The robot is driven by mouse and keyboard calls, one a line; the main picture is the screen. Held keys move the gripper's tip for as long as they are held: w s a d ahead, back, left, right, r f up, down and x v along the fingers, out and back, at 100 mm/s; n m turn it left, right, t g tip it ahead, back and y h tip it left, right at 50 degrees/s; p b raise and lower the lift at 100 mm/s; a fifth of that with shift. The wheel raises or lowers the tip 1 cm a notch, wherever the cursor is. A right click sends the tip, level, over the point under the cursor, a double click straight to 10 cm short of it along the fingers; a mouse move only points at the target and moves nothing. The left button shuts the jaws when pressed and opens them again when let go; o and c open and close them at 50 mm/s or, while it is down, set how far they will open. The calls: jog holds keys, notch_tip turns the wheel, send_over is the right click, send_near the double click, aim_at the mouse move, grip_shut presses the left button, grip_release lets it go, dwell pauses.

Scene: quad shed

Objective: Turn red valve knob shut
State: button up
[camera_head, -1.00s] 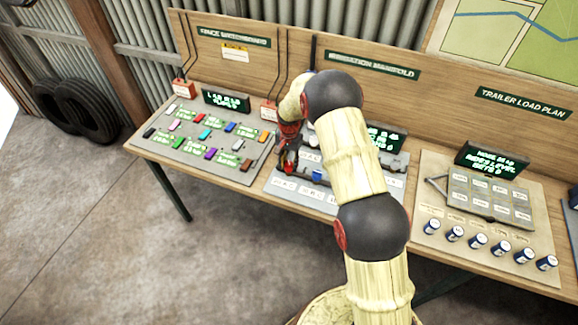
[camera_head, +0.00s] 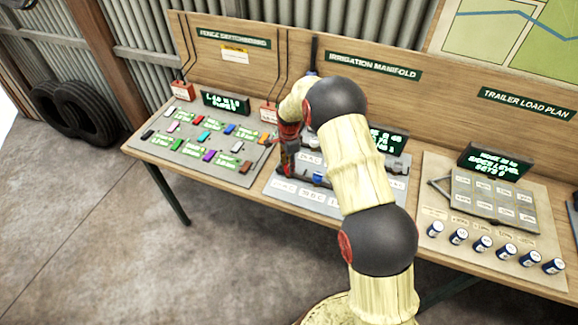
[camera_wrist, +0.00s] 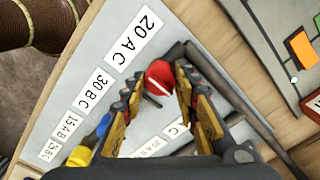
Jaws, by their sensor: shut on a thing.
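The red valve knob (camera_wrist: 160,76) sits on the grey irrigation manifold panel (camera_wrist: 110,40), below the label "20 A C" in the wrist view. My gripper (camera_wrist: 159,86) has one finger on each side of the knob and is shut on it. A dark slot or bar shows at the knob's near edge. In the head view my gripper (camera_head: 287,170) is at the left part of the manifold panel (camera_head: 275,186), and the red knob cannot be told apart from the gripper there. My arm hides much of the panel.
A blue knob (camera_wrist: 103,126) and a yellow knob (camera_wrist: 80,156) stand close to my left finger in the wrist view. Dark pipes run beside the right finger. The fence switchboard (camera_head: 205,145) lies left, and the trailer load panel (camera_head: 450,215) with several cans lies right.

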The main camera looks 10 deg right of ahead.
jog(key=shift+w, duration=0.1)
dwell(0.4)
jog(key=o, duration=1.2)
jog(key=shift+c, duration=0.2)
notch_tip(320, 180, up, 12)
